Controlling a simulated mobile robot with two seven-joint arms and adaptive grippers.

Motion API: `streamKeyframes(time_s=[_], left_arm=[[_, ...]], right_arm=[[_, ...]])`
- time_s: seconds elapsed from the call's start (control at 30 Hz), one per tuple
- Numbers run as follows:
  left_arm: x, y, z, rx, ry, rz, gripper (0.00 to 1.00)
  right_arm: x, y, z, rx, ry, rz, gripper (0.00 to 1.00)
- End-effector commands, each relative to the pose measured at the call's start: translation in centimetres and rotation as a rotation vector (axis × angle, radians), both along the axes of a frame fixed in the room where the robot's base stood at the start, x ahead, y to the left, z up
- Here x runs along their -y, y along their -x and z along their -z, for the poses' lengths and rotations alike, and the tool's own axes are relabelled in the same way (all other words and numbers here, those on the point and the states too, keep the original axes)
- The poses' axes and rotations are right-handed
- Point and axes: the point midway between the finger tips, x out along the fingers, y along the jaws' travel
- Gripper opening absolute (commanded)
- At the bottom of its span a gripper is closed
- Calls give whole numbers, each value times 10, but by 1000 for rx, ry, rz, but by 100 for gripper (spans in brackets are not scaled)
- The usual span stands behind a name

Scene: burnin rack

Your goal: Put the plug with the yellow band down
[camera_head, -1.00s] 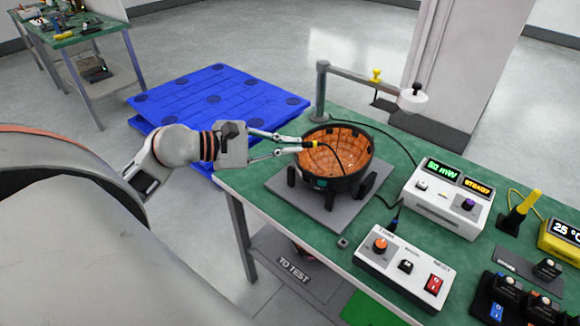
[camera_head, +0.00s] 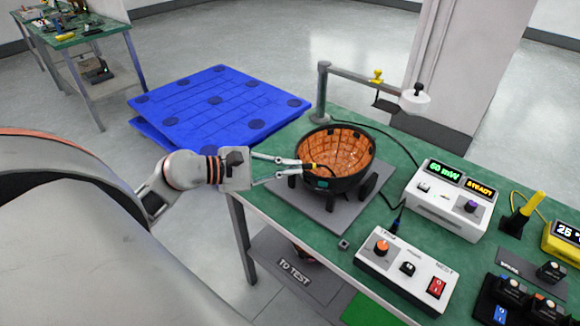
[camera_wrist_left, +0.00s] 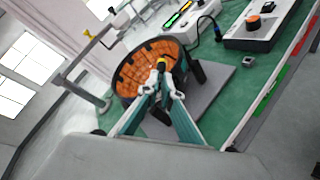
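The plug with the yellow band (camera_head: 312,165) is at the near left rim of the round black bowl with orange tiled lining (camera_head: 340,150). The fingertips also show in the left wrist view (camera_wrist_left: 163,82). A dark cable runs from the plug into the bowl. Whether the plug touches the bowl cannot be told. My right gripper is out of view.
The bowl stands on a grey plate (camera_head: 322,218) on the green bench. A post with a swing arm (camera_head: 362,82) rises behind it. A meter (camera_head: 448,200) and a control box (camera_head: 405,268) stand to the right. A blue pallet (camera_head: 215,100) lies on the floor behind.

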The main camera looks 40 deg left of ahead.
Motion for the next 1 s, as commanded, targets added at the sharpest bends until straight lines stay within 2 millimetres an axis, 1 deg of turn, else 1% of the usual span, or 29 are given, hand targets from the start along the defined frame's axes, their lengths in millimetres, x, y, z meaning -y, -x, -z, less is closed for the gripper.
streamKeyframes(time_s=[0.37,0.43,0.47,0.83,0.93,1.0], left_arm=[[0,0,10,-1,-1,0,0],[0,0,9,-1,0,1,17],[0,0,8,0,0,0,21],[0,0,6,1,0,-1,21],[0,0,0,2,1,-1,21],[0,0,-8,2,2,0,21]], right_arm=[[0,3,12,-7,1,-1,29],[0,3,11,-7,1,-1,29],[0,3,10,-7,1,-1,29],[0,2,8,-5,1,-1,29],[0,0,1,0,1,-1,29],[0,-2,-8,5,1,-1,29]])
